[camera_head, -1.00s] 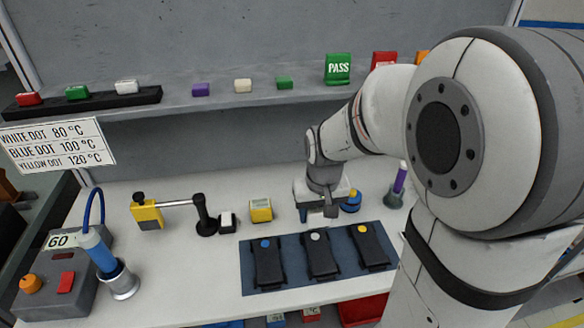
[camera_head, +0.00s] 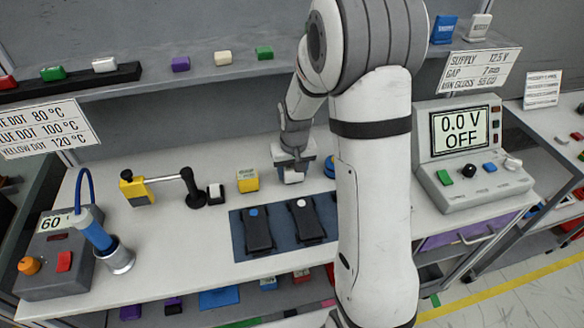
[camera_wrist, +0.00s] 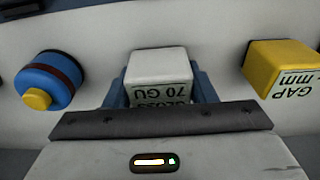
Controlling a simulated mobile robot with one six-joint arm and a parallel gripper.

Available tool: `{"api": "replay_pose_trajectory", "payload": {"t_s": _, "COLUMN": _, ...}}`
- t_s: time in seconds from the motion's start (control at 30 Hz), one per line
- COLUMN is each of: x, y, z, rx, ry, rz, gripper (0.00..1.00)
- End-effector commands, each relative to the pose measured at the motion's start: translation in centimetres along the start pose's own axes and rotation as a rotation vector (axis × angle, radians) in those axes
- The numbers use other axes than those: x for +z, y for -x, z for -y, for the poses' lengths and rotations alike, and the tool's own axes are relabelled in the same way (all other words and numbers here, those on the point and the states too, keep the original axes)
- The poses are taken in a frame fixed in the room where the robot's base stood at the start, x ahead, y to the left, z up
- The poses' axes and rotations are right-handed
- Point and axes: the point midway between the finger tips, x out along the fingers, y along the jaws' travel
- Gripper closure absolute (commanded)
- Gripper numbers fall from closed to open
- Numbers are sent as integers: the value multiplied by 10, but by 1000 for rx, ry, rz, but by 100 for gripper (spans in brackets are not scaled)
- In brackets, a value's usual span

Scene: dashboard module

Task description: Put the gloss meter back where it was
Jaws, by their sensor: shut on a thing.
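The gloss meter is a white block with a label reading "70 GU", clear in the wrist view (camera_wrist: 157,66). My gripper (camera_wrist: 160,88) is shut on it, with a blue finger on each side. In the head view my gripper (camera_head: 293,170) is behind the dark blue mat, between the yellow gap gauge (camera_head: 248,181) and a blue round thing (camera_head: 330,167). The gloss meter's pale body (camera_head: 293,177) shows under the jaws. I cannot tell whether it touches the bench.
The dark blue mat (camera_head: 238,236) bears black devices with blue and white dots; my arm hides its right part. Left are a black-and-white block (camera_head: 215,193), a yellow-handled tool (camera_head: 137,188) and a grey station (camera_head: 57,265). A power supply (camera_head: 468,150) stands right. A shelf (camera_head: 205,82) runs above.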

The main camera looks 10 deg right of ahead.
Motion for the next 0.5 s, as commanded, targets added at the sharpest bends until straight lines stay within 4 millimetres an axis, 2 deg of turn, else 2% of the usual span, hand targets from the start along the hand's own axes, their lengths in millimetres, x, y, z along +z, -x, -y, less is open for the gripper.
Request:
{"api": "replay_pose_trajectory", "payload": {"t_s": 0.43, "x": -2, "y": -7, "z": 1, "rx": 0, "ry": 2, "rz": -3, "gripper": 80}}
{"api": "replay_pose_trajectory", "payload": {"t_s": 0.47, "x": -2, "y": -7, "z": 1, "rx": 0, "ry": 2, "rz": -3, "gripper": 48}}
{"api": "replay_pose_trajectory", "payload": {"t_s": 0.5, "x": -2, "y": -6, "z": 1, "rx": 0, "ry": 2, "rz": -3, "gripper": 45}}
